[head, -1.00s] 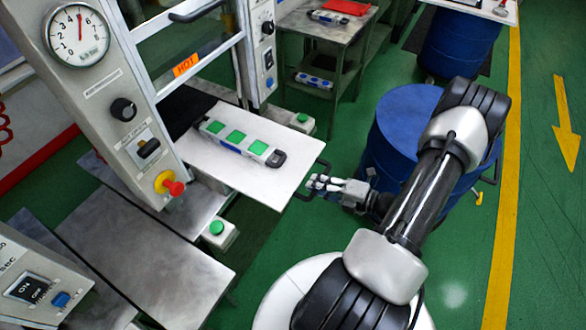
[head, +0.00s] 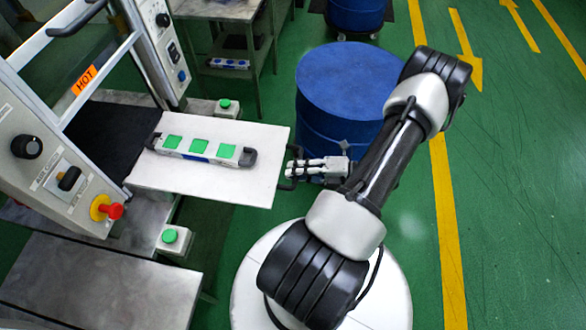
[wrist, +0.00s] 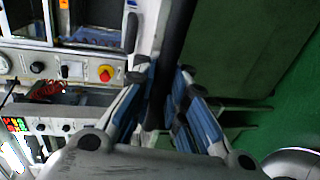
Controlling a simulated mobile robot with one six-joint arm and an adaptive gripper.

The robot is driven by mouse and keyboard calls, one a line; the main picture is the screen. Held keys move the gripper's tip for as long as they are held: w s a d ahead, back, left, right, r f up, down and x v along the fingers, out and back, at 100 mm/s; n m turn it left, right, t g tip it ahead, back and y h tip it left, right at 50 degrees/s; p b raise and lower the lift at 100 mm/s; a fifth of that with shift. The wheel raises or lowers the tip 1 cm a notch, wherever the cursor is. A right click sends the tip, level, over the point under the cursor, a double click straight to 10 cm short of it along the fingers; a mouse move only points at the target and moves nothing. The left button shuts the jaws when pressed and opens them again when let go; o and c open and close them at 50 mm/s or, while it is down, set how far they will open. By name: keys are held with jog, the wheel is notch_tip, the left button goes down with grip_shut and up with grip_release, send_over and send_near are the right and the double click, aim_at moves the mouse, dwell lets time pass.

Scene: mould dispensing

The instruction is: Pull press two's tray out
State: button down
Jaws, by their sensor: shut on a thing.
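The press tray (head: 262,145) is a flat white plate standing out level from the press, with a black section (head: 108,138) towards the press opening. A mould bar (head: 200,149) with three green squares and dark end grips lies on it. No press number is readable. My gripper (head: 290,168) is at the tray's outer right edge, shut on the dark handle (head: 281,184) there. In the wrist view my blue-padded fingers (wrist: 165,85) close around a dark bar (wrist: 178,35); the fingers partly hide it.
The press panel (head: 45,165) with knobs and a red stop button (head: 112,211) is at left. Green push buttons (head: 170,236) flank the tray. A blue drum (head: 345,85) stands just behind my gripper. A metal table (head: 100,285) is front left. Open green floor lies right.

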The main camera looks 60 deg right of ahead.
jog(key=shift+d+r, duration=0.1)
jog(key=shift+r, duration=0.05)
jog(key=c, duration=1.6)
grip_release()
jog(key=v, duration=1.2)
